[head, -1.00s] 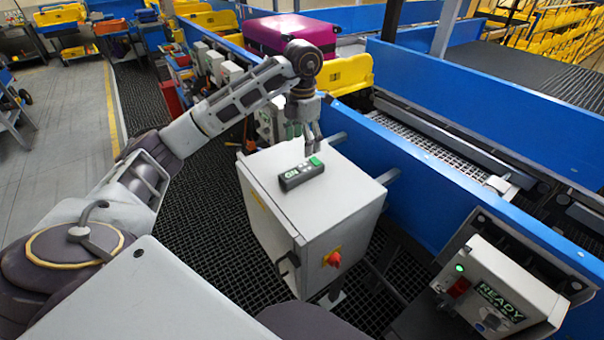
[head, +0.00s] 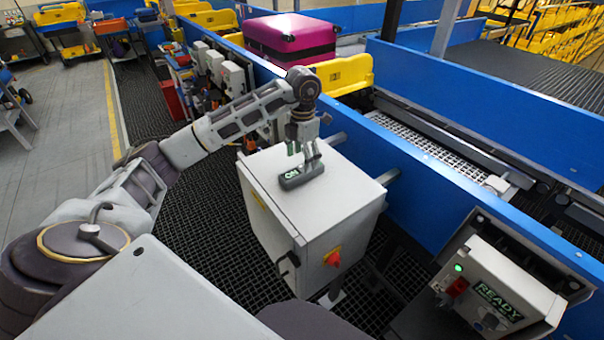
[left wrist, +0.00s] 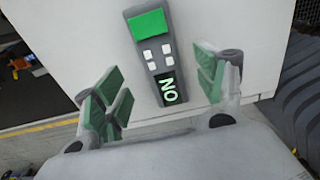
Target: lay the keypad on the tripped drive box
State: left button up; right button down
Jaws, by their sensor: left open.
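A drive box (head: 490,290) at the lower right reads "READY" and has a green light. Which box is tripped I cannot tell. My right gripper is not in view.
Several grey boxes (head: 232,78) line the blue conveyor side behind my left arm. A magenta suitcase (head: 290,37) lies on the belt. The cabinet has a red rotary switch (head: 332,257) on its front. A blue conveyor wall (head: 430,170) runs along the right.

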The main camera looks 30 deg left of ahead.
aim_at(302, 169)
pick_arm(q)
jog(key=shift+f, duration=0.1)
jog(key=shift+s+f+p, duration=0.15)
jog(key=shift+f+p, duration=0.4)
jog(key=shift+f, duration=1.95)
jog(key=c, duration=1.4)
jog(key=shift+o, duration=0.2)
jog(key=shift+r, duration=0.25)
jog(key=shift+r+b, duration=0.65)
jog(key=shift+r, duration=4.15)
